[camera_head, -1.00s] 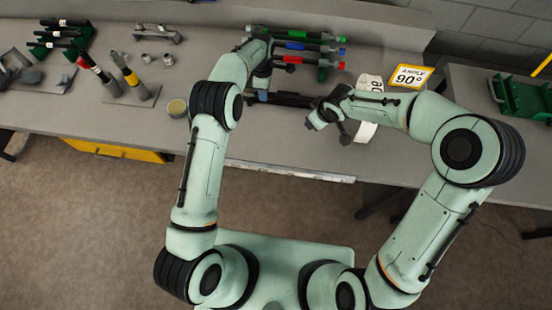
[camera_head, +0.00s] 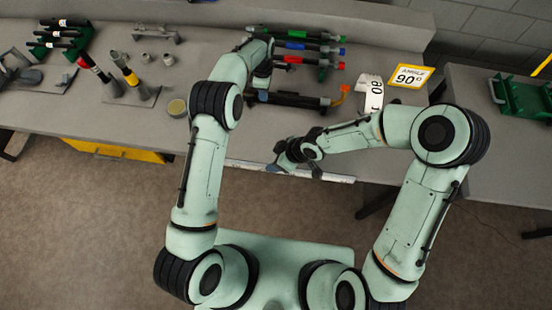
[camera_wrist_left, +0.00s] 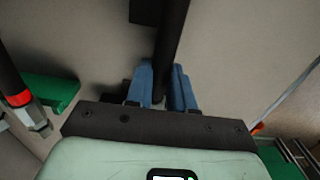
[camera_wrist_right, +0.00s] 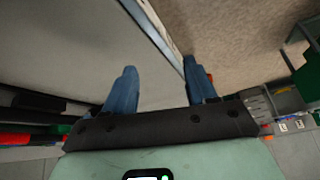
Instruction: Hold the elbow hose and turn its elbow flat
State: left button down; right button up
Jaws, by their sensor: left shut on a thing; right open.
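The elbow hose (camera_head: 300,100) is a black tube lying left to right above the bench, with an orange elbow (camera_head: 341,93) at its right end. The elbow points up and to the right in the head view; its exact tilt is hard to tell. My left gripper (camera_head: 262,94) is shut on the hose near its left end. In the left wrist view the black tube (camera_wrist_left: 172,45) passes between the blue fingers (camera_wrist_left: 161,90). My right gripper (camera_head: 280,160) is open and empty over the bench's front edge, apart from the hose. Its blue fingers (camera_wrist_right: 160,88) stand apart in the right wrist view.
Hoses with green, blue and red ends (camera_head: 310,47) lie in a rack behind. A white curved strip marked 90 (camera_head: 371,96) and a yellow-framed 90° sign (camera_head: 409,76) stand right of the elbow.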

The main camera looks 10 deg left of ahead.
aim_at(345, 94)
jog(key=shift+s+a, duration=0.1)
jog(key=shift+s, duration=0.1)
